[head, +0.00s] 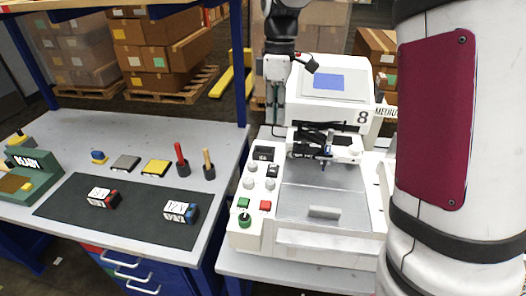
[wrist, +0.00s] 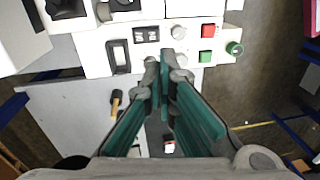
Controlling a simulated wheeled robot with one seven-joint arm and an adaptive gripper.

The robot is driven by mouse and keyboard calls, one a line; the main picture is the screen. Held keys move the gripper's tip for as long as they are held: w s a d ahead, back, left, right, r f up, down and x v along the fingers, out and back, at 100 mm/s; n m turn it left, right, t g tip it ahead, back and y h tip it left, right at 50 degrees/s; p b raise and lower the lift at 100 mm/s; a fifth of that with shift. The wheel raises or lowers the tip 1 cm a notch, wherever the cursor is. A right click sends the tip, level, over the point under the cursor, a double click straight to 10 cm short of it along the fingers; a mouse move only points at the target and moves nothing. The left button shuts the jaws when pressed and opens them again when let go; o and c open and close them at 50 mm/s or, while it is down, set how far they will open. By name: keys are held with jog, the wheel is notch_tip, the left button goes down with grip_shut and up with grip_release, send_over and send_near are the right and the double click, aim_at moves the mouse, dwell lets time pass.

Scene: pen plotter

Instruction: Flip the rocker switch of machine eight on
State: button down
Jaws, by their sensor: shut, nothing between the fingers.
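Machine eight (head: 340,120) is a white plotter marked "8" in the head view. Its control panel (head: 256,230) is at its left front. The panel carries two black fittings: a framed one with a grey face (wrist: 119,56) and a smaller one split in two halves (wrist: 146,34). In the head view they are the framed fitting (head: 264,153) and the split fitting (head: 272,170). I cannot tell surely which is the rocker switch, nor its position. My gripper (wrist: 158,62) is shut and empty above the panel, its fingertips between these fittings and the knobs. Contact is not visible.
Grey knobs (wrist: 179,31), a red button (wrist: 208,31), a green button (wrist: 205,57) and a green knob (wrist: 234,48) share the panel. A grey workbench (head: 140,130) with small tools and a dark mat (head: 140,215) stands left. Boxes on pallets are behind.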

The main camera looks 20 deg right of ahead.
aim_at(272, 172)
jog(key=shift+w+d+f+n, duration=0.15)
jog(key=shift+w+f+n, duration=0.15)
jog(key=shift+w+f, duration=0.25)
jog(key=f+p, duration=0.1)
jog(key=f, duration=0.3)
jog(key=s+f, duration=0.1)
jog(key=f, duration=0.4)
jog(key=s+a+f+p, duration=0.1)
jog(key=f, duration=0.3)
jog(key=shift+f+p, duration=0.35)
jog(key=shift+f, duration=0.05)
jog(key=shift+s+a+f, duration=0.15)
jog(key=shift+s+f, duration=0.1)
jog(key=shift+f, duration=0.3)
jog(key=shift+w+r, duration=0.1)
jog(key=shift+r, duration=0.05)
